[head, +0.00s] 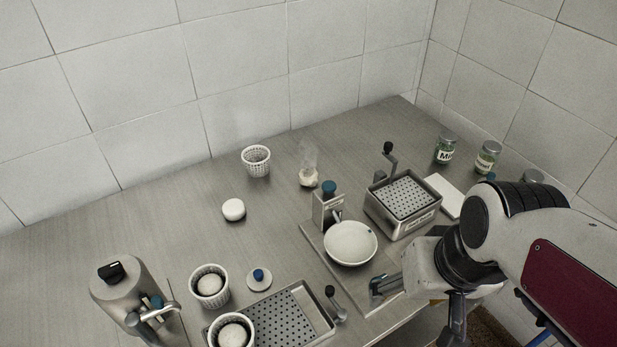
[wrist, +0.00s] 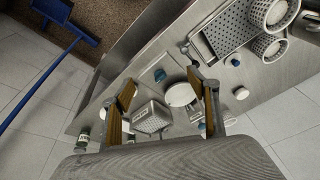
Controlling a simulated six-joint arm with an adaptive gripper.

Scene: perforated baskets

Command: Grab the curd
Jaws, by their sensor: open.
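A loose white round curd (head: 233,209) lies on the steel counter, left of centre in the head view. In the wrist view it is probably the small white disc (wrist: 241,93) right of my fingers. Two more white curds sit inside perforated white baskets at the front left, one in the upper basket (head: 194,293) and one in the lower basket (head: 215,335). My gripper (head: 384,287) is open and empty near the counter's front edge, well right of the curds. In the wrist view its two fingers (wrist: 163,82) stand wide apart, with the counter behind them.
A white round dish (head: 350,244) with a blue-knobbed post stands between my gripper and the loose curd. A perforated box (head: 416,222), jars (head: 487,158) and an empty basket (head: 256,172) are behind. A drain tray (head: 318,313) and steel canister (head: 112,283) are at front left.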

